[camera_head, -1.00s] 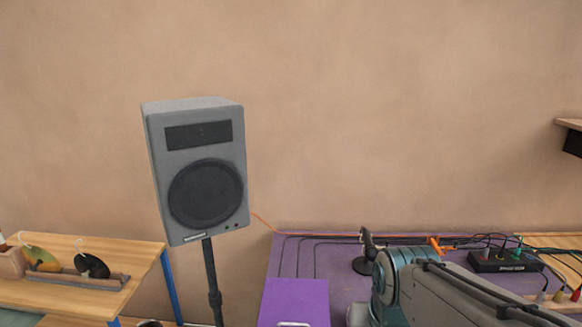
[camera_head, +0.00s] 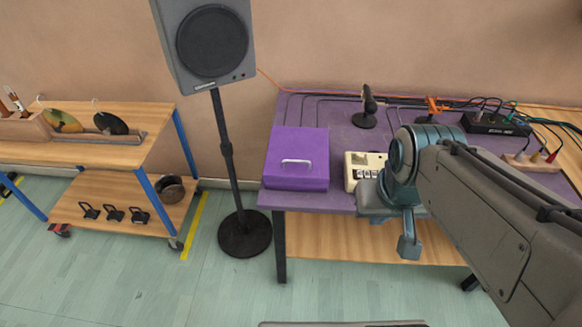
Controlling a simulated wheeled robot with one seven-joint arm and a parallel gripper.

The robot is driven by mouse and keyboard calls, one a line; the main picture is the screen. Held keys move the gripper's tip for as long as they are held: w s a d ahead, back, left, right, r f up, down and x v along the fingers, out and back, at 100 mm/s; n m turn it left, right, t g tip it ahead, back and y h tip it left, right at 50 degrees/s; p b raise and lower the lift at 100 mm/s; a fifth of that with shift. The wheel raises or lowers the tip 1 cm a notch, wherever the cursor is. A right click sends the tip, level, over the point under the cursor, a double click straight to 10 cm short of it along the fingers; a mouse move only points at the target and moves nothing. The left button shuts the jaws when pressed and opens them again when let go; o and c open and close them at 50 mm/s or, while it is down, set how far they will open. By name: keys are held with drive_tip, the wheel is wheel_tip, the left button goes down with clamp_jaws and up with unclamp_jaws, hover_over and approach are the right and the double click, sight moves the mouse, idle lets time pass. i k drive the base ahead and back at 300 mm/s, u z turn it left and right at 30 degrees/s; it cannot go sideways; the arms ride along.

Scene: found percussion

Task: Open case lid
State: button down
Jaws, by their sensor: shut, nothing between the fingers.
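A purple case (camera_head: 297,160) sits on the left end of the purple-topped table. Its lid is shut, and a pale metal handle (camera_head: 297,162) shows on it. My arm reaches in from the right over the table. My gripper (camera_head: 409,248) seems to be the small blue-grey end hanging below the wrist, in front of the table's front edge. It is shut and empty, to the right of the case and apart from it. Its fingertips are too small to make out clearly.
A grey speaker (camera_head: 212,45) on a pole stands left of the table (camera_head: 340,138). A wooden shelf cart (camera_head: 85,150) is farther left.

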sight(295, 155)
drive_tip(key=k, duration=1.05)
drive_tip(key=z, duration=0.7)
drive_tip(key=i, duration=1.45)
drive_tip(key=u, duration=0.7)
